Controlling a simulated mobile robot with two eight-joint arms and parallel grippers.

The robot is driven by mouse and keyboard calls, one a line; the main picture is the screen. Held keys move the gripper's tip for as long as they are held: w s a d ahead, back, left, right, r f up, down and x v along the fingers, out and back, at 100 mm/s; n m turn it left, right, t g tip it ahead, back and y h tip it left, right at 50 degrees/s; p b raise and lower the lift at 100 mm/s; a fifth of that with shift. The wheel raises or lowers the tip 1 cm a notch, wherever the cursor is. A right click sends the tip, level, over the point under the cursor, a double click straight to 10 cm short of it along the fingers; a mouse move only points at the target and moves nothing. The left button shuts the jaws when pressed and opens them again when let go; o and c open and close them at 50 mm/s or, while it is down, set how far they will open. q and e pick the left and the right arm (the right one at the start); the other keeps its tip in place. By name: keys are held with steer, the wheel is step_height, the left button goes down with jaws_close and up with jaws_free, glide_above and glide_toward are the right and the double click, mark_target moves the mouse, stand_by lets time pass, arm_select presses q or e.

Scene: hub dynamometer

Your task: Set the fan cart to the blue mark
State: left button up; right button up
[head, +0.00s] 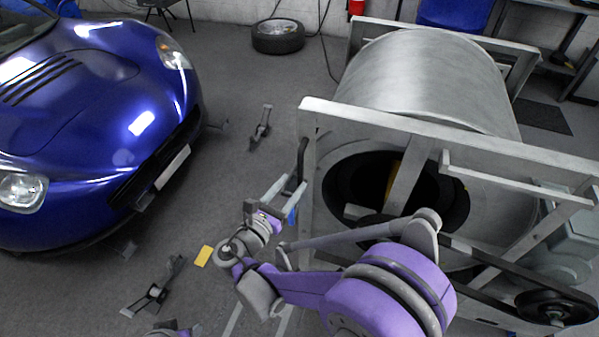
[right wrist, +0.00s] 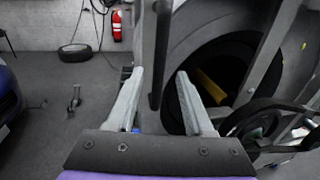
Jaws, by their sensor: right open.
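The fan cart (head: 420,75) is a big grey drum in a metal frame at the right of the head view. Its dark round opening (right wrist: 225,75) fills the right of the right wrist view. A black upright handle (head: 302,160) is at the frame's left corner; it also shows in the right wrist view (right wrist: 160,50). My right gripper (head: 288,188) is open, its fingers pointing at the handle, which appears between the fingertips; I cannot tell whether they touch. A small blue patch (head: 292,215) shows beside the gripper, mostly hidden; it may be the blue mark. My left gripper's fingers are not visible.
A blue car (head: 90,120) stands at the left. Low metal stands (head: 260,128) and a yellow patch (head: 203,256) are on the floor between car and cart. A tyre (head: 278,36) lies by the back wall. The floor behind the handle is mostly clear.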

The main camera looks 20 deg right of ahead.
mark_target(298, 175)
steer(key=x, duration=0.5)
steer(key=shift+w+d, duration=0.1)
steer(key=shift+w, duration=0.1)
jaws_close()
stand_by(1.2)
